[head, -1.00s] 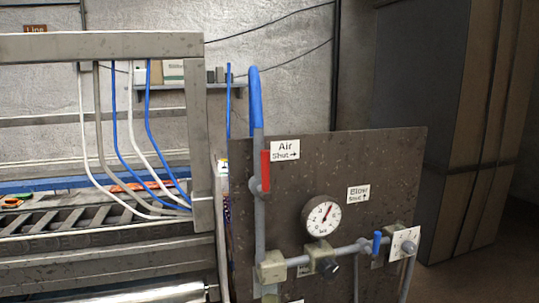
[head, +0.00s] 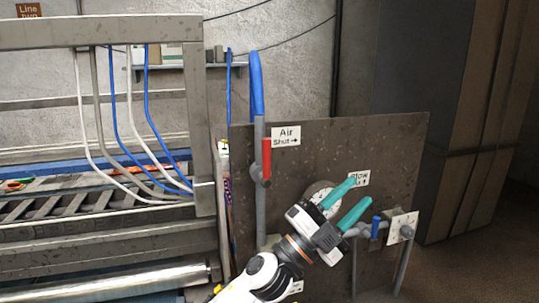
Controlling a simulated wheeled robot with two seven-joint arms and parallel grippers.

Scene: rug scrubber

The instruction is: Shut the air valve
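The air valve has a red lever handle (head: 266,158) standing upright on a grey vertical pipe at the left of the dark panel (head: 330,150). A white label (head: 286,136) beside it reads "Air Shut" with an arrow pointing right. My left gripper (head: 360,193) has two teal fingers spread apart with nothing between them. It is to the right of and below the red handle, apart from it. It covers most of the pressure gauge (head: 318,193) and part of the "Blow" label (head: 359,178). My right gripper is not in view.
A blue lever (head: 375,227) sits on the lower pipework at the right, close to the gripper. A metal frame (head: 203,120) with white and blue hoses stands on the left. A blue hose (head: 256,85) rises above the valve. A tall dark cabinet (head: 420,100) stands at the right.

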